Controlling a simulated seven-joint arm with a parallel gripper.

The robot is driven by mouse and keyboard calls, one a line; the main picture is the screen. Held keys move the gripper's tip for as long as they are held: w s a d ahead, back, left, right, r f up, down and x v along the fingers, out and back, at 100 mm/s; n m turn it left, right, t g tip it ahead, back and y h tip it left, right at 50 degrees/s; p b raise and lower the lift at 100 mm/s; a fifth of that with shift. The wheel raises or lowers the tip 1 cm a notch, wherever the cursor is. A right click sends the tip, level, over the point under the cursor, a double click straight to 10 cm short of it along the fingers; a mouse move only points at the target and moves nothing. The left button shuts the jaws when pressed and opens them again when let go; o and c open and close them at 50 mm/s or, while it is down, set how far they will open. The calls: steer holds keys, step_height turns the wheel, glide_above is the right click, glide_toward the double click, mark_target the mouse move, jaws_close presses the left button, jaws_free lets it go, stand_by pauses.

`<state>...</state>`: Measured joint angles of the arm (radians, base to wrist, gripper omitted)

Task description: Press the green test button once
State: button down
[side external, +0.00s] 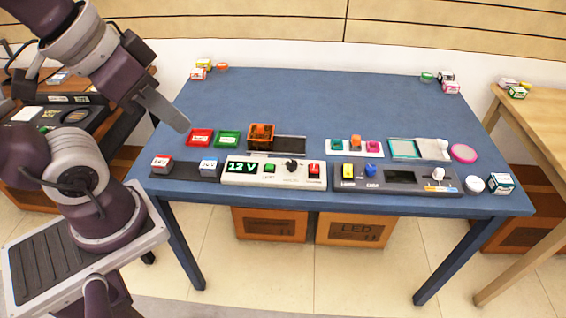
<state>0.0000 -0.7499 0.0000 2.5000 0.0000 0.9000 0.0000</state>
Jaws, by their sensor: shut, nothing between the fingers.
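The green test button (270,168) sits on a pale control panel (258,180) at the front middle of the blue table. It is just right of a dark display that reads "12 V" in green. A black knob (291,165) and a red switch (314,169) are to its right on the same panel. My gripper (182,124) is shut and empty. It hangs above the table's left part, up and to the left of the button and apart from it. Whether the button is pressed in is too small to tell.
A red tray (200,137) and a green tray (227,139) lie below and right of my gripper. An orange box (261,136) stands behind the panel. A grey device (400,179) with a yellow and a blue part is to the right. The table's back middle is clear.

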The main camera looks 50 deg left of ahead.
stand_by(0.9)
steer(key=n+t+h, duration=0.2)
steer(key=h, duration=0.3)
glide_above(266, 166)
step_height(266, 166, down, 19)
steer(key=shift+s+f, duration=0.1)
steer(key=shift+f, duration=0.05)
steer(key=shift+f, duration=4.4)
